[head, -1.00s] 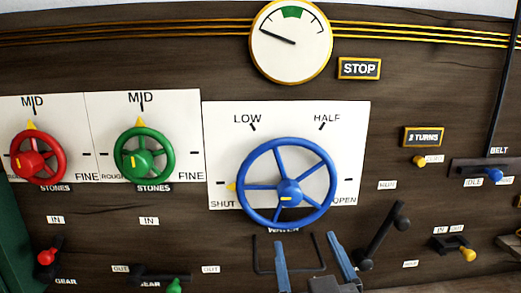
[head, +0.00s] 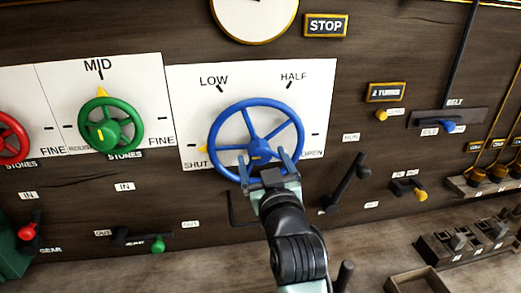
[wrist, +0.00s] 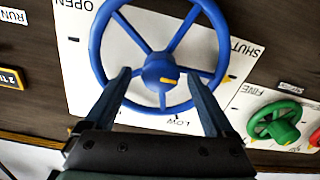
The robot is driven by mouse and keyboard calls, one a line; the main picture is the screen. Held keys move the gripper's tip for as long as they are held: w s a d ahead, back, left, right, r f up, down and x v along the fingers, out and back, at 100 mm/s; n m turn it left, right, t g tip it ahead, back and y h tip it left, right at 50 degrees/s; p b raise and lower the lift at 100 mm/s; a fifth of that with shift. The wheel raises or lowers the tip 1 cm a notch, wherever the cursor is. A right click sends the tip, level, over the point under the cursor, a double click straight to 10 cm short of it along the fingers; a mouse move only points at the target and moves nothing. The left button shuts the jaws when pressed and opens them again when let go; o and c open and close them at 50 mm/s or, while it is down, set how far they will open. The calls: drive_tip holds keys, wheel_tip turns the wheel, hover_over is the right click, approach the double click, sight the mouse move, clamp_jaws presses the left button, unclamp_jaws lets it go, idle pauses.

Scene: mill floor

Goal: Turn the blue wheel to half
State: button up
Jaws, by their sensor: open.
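The blue wheel (head: 257,141) is mounted on a white plate marked SHUT, LOW, HALF and OPEN. Its yellow pointer shows at the left rim, beside SHUT, and a yellow mark sits on the hub. My gripper (head: 267,165) is open in front of the lower part of the wheel in the head view. In the wrist view the blue wheel (wrist: 160,68) appears upside down, and the two fingers (wrist: 160,85) are spread on either side of its hub. I cannot tell whether they touch the wheel. Nothing is held between the fingers.
A green wheel (head: 109,124) and a red wheel (head: 10,138) are to the left. A black lever (head: 346,183) stands close on the right of the blue wheel. A yellow-knobbed lever (head: 420,195) and the blue belt knob (head: 448,127) are farther right. A bench with switches lies below right.

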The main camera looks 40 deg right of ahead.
drive_tip(key=shift+x, duration=1.2)
drive_tip(key=c, duration=1.4)
drive_tip(key=shift+o, duration=0.2)
